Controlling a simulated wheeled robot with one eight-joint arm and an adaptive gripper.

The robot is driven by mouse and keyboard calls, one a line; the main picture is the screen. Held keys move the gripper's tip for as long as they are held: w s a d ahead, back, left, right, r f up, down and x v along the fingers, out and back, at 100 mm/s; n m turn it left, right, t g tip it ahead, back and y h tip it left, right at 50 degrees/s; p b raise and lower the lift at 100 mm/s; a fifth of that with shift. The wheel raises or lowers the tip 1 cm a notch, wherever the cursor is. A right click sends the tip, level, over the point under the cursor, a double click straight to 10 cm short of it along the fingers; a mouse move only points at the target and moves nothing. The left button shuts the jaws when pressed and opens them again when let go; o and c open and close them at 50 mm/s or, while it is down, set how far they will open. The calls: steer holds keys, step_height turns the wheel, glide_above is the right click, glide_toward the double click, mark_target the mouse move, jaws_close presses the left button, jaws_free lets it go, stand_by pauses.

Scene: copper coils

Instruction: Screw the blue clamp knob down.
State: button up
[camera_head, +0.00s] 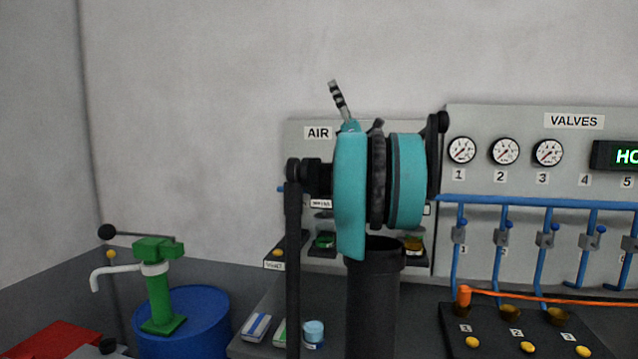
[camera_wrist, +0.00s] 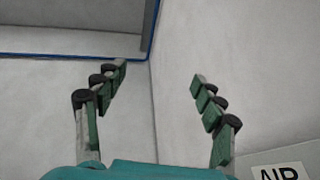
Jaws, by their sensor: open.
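My gripper (camera_wrist: 160,78) is open and empty in the wrist view, with two jointed fingers with green pads spread wide in front of bare walls. In the head view, my gripper (camera_head: 335,88) points up and slightly left above my teal arm. I cannot make out a blue clamp knob for certain in either view. A small light-blue round item (camera_head: 314,332) stands on the bench, low and left of my arm, well below the gripper. Small blue valve handles (camera_head: 503,224) sit on the pipes at right. My arm hides part of the bench and panel.
An AIR panel (camera_head: 300,150) is behind my arm, its sign (camera_wrist: 281,172) also in the wrist view. A VALVES panel (camera_head: 480,120) with gauges and blue pipes stands right. A black box (camera_head: 485,335) has an orange bar. A green pump (camera_head: 158,290) tops a blue drum (camera_head: 205,325).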

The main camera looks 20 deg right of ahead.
step_height(320, 180, down, 12)
steer(key=a+n+g+h, duration=0.1)
steer(key=g+h, duration=0.3)
steer(key=h, duration=0.2)
steer(key=g+h, duration=0.4)
steer(key=h, duration=0.2)
glide_toward(319, 192)
steer(key=s+d+r, duration=0.1)
steer(key=s+r, duration=0.3)
steer(key=s, duration=0.2)
steer(key=x, duration=1.6)
steer(key=shift+w+d+f, duration=0.3)
steer(key=shift+w, duration=0.2)
steer(key=shift+c, duration=0.6)
steer(key=c, duration=1.2)
steer(key=shift+c, duration=0.2)
